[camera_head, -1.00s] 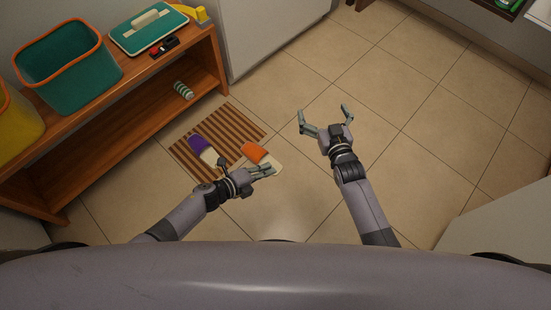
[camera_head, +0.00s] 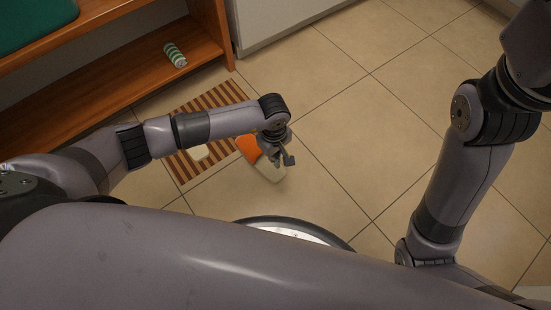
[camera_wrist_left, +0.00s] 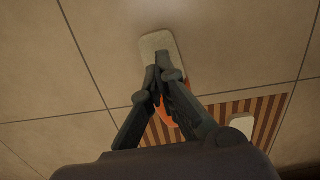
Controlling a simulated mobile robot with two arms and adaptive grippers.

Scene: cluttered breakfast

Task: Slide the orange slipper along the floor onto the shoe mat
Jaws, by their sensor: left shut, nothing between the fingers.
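The orange slipper (camera_head: 247,147) lies on the floor with its orange toe at the mat's edge and its pale heel (camera_head: 269,171) out on the tiles. The striped brown shoe mat (camera_head: 224,95) is partly hidden by my left arm. My left gripper (camera_head: 283,162) is shut and empty, pointing down over the slipper. In the left wrist view its closed fingertips (camera_wrist_left: 160,67) overlap the slipper's pale sole (camera_wrist_left: 157,43); I cannot tell whether they touch. Another slipper's pale end (camera_head: 200,152) shows on the mat; its rest is hidden. My right gripper is out of view.
A wooden shelf bench (camera_head: 120,84) stands behind the mat at the left, with a green striped roll (camera_head: 175,55) on its lower shelf. A white cabinet (camera_head: 275,22) stands at the back. Tiled floor to the right (camera_head: 350,120) is clear.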

